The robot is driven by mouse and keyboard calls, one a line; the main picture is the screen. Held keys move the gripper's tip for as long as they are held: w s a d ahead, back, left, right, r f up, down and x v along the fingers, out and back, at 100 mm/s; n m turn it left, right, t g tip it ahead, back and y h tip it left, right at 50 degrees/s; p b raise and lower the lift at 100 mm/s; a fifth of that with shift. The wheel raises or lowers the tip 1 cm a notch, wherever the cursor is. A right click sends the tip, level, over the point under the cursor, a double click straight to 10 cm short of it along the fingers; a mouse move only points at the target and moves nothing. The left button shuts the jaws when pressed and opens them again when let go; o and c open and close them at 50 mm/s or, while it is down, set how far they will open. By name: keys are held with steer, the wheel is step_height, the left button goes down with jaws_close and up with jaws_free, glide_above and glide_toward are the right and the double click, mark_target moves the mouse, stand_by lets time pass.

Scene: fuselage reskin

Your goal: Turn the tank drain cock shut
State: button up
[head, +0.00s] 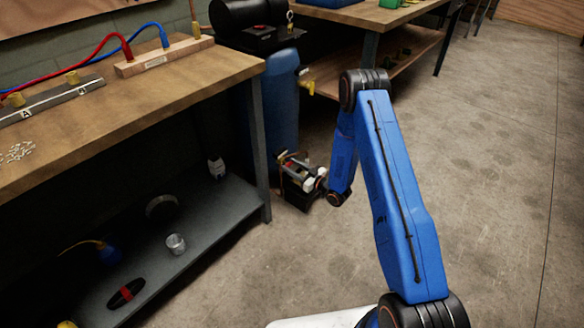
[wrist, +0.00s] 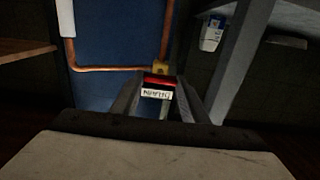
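The tank drain cock shows in the wrist view as a brass body (wrist: 161,68) with a red handle (wrist: 158,80). A white label (wrist: 156,93) reading "DRAIN" appears upside down just below the handle. The cock sits low at the blue tank (head: 283,105), which fills the back of the wrist view (wrist: 118,40). My gripper (wrist: 160,92) has its two dark fingers apart, one on each side of the red handle and label. I cannot tell whether either finger touches the handle. In the head view my gripper (head: 298,180) is near the floor at the tank's foot, and the cock is not clear.
A copper pipe (wrist: 110,69) runs to the brass body. The workbench leg (head: 258,150) and lower shelf (head: 225,218) stand close left of my gripper. A second bench (head: 425,50) stands behind right. Open concrete floor (head: 490,150) lies to the right.

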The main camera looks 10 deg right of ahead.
steer(key=c, duration=0.4)
steer(key=m, duration=0.3)
steer(key=shift+m, duration=0.4)
steer(key=m, duration=0.4)
steer(key=shift+w+d+m, duration=0.1)
steer(key=shift+m, duration=0.2)
steer(key=m, duration=0.5)
steer(key=shift+d+f, duration=0.1)
steer(key=shift+f+m, duration=0.1)
steer(key=shift+m, duration=2.2)
